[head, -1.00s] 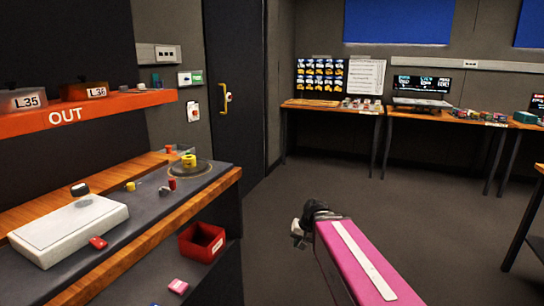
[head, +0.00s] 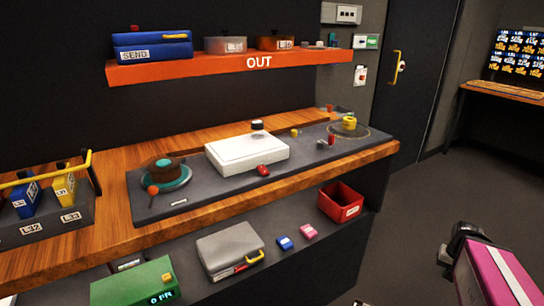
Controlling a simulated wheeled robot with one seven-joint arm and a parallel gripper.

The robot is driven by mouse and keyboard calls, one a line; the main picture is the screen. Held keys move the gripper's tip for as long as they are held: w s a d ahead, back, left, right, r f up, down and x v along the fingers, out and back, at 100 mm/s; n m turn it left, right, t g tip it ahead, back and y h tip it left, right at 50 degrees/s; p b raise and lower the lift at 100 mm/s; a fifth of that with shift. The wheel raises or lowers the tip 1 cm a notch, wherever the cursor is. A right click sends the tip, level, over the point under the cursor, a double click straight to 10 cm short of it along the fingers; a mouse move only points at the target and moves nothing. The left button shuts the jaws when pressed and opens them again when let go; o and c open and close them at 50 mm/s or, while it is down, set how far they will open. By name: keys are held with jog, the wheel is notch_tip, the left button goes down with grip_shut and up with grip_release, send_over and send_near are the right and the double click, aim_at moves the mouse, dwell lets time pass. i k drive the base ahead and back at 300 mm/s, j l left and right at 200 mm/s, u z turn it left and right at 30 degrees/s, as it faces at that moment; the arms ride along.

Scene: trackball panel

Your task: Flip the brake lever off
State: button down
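A dark grey panel (head: 215,190) lies on the wooden bench. At its left end a brown ball (head: 163,168) sits in a teal ring. A small lever with an orange-red knob (head: 152,190) stands at the front left of the ring. A red-topped piece (head: 329,140) stands near the panel's right end, by a yellow knob (head: 349,122) on a round disc. No brake label is readable, so I cannot tell for certain which piece is the brake lever. The dark end of my pink arm, with my gripper (head: 465,238), is at lower right, far from the panel; its fingers are not clear.
A white box (head: 247,152) and a small red piece (head: 263,170) lie mid-panel. An orange shelf (head: 225,66) overhangs behind. A lower shelf holds a red bin (head: 341,203), a grey case (head: 230,250) and a green box (head: 135,284). Open floor (head: 460,180) lies to the right.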

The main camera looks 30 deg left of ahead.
aim_at(153, 190)
jog(key=u, duration=1.95)
